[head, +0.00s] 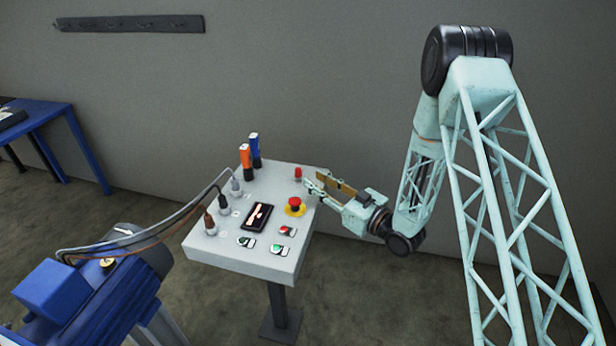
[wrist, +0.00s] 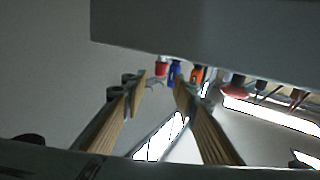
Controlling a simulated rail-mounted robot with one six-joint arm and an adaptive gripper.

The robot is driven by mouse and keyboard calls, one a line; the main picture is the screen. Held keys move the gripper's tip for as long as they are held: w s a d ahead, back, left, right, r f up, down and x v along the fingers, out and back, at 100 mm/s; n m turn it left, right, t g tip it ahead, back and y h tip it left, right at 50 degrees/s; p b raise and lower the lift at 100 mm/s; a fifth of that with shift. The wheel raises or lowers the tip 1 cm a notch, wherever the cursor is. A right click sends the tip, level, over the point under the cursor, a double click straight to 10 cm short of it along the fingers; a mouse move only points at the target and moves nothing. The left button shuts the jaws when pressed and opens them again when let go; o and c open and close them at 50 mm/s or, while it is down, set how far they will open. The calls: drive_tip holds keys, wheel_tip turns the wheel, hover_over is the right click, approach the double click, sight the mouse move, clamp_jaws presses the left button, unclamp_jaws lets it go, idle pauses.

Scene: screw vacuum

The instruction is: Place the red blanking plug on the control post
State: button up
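The small red blanking plug (head: 298,174) stands at the far right corner of the grey control post's sloped panel (head: 268,262). My gripper (head: 311,184) is at the panel's right edge, just right of the plug. In the wrist view, which seems upside down, its two fingers (wrist: 160,82) are apart with nothing held between them. The plug (wrist: 161,69) shows there beyond the fingertips, near the left finger. Whether a finger touches it cannot be told. The panel's underside or edge (wrist: 220,35) fills the top of that view.
The red emergency button (head: 294,206) on yellow is close to my gripper. Orange (head: 245,160) and blue (head: 254,150) upright items stand at the back left of the panel. Cabled connectors (head: 210,222) line its left side. A dark display (head: 257,216) and buttons lie in front.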

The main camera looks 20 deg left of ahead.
drive_tip(key=shift+v, duration=1.65)
